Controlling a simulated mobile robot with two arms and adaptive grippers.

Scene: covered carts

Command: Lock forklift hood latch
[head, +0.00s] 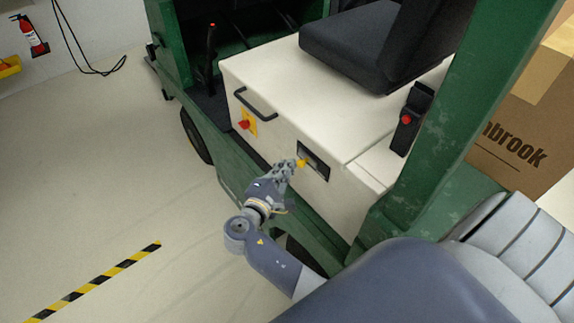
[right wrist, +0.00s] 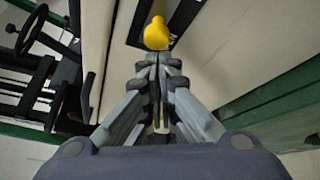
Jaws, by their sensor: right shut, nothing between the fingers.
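The forklift's cream hood (head: 285,85) is down under the black seat. A dark recessed latch plate (head: 314,161) sits in its side, with a yellow latch knob (head: 302,163) at its left part. My right gripper (head: 297,165) is shut and empty, its fingertips right at the knob. In the right wrist view the yellow knob (right wrist: 157,34) stands just beyond the closed fingertips (right wrist: 157,62); I cannot tell whether they touch. My left gripper is not in view.
A black handle (head: 255,104) and a red button on a yellow plate (head: 244,125) are left of the latch. The green frame post (head: 450,120) rises at right, with cardboard boxes (head: 515,130) behind it. Open floor (head: 110,180) lies at left.

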